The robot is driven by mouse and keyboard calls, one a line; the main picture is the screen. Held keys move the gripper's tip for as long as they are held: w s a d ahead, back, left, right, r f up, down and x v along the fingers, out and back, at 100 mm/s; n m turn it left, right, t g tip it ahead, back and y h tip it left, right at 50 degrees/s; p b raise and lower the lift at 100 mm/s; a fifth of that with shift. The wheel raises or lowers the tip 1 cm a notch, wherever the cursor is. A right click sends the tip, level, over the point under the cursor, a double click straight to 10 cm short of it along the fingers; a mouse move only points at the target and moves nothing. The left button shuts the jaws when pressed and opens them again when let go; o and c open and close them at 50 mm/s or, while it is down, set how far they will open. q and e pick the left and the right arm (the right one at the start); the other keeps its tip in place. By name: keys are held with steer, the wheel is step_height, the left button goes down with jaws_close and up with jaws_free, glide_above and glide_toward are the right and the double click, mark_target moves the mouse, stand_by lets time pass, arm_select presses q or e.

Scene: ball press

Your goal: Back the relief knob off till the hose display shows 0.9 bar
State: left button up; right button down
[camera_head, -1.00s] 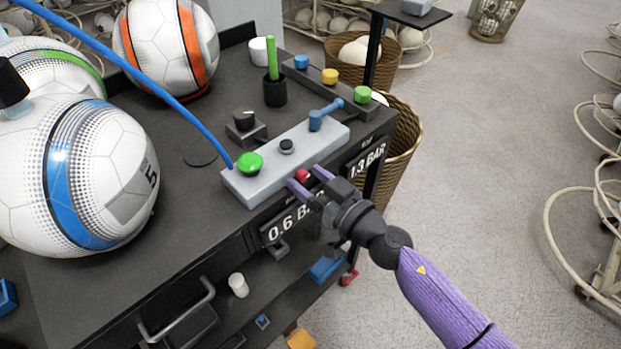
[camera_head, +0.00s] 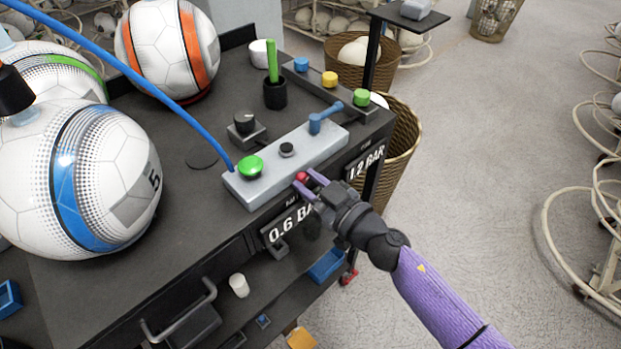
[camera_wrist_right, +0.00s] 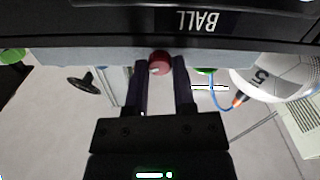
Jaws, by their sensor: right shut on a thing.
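The red relief knob (camera_head: 301,177) sits on the front face of the grey valve block (camera_head: 240,187). My right gripper (camera_head: 304,184) is shut on it, one finger on either side. In the right wrist view the knob (camera_wrist_right: 160,62) shows between the fingertips of the gripper (camera_wrist_right: 161,72). The display at the right (camera_head: 367,163) reads 1.2 BAR; its small label is too blurred to read. The display at the left (camera_head: 289,226) reads 0.6 BAR. The wrist view shows a BALL label (camera_wrist_right: 198,21) upside down. My left gripper is not in view.
On the block are a green button (camera_head: 250,166), a small black knob (camera_head: 287,149) and a blue lever (camera_head: 324,117). A blue hose (camera_head: 130,75) runs to its left end. Footballs (camera_head: 75,180) crowd the table's left.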

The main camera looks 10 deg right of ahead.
steer(key=shift+n, duration=1)
steer(key=shift+c, duration=2.2)
jaws_free()
steer(key=v, duration=1)
steer(key=shift+f, duration=0.1)
